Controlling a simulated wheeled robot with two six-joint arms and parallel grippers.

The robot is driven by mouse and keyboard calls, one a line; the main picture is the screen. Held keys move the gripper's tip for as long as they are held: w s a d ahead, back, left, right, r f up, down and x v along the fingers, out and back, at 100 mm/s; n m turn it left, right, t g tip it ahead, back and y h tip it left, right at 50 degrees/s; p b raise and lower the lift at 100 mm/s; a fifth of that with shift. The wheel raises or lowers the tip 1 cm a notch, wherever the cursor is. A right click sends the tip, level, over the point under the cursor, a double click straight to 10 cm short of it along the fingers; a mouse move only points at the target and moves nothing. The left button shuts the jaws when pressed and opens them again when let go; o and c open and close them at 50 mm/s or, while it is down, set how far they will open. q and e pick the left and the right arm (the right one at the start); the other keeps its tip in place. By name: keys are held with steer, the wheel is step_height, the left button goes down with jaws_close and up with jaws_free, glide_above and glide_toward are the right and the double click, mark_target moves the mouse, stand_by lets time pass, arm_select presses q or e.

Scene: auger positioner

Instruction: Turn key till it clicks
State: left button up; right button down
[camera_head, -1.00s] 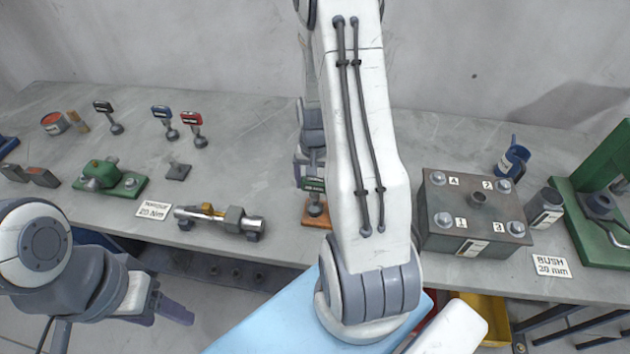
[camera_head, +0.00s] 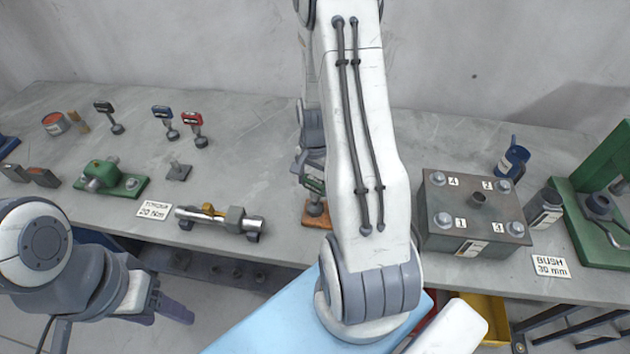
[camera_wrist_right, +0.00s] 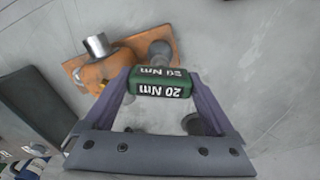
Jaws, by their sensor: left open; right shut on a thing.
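The key with a green handle marked 20 Nm (camera_wrist_right: 162,84) is held between the purple fingers of my right gripper (camera_wrist_right: 160,92). Its round grey foot (camera_wrist_right: 160,50) is over one end of an orange block; I cannot tell how it is seated. The orange block (camera_head: 316,217) lies on the bench, partly hidden by my right arm. My right gripper (camera_head: 314,178) also shows beside that arm in the head view. My left gripper (camera_head: 172,304) is empty and open, low in front of the bench, far from the key.
Blue (camera_head: 163,112), red (camera_head: 192,118) and black (camera_head: 104,107) handled keys stand at the back left. A shaft with a nut (camera_head: 235,217) lies by a 20 Nm card (camera_head: 155,208). A bolted grey box (camera_head: 470,243) stands right of my arm. The back middle bench is clear.

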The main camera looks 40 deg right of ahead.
steer(key=shift+m, duration=1.1)
steer(key=shift+m, duration=1.1)
steer(key=shift+n, duration=0.3)
steer(key=shift+r+p, duration=3.1)
steer(key=shift+r, duration=0.45)
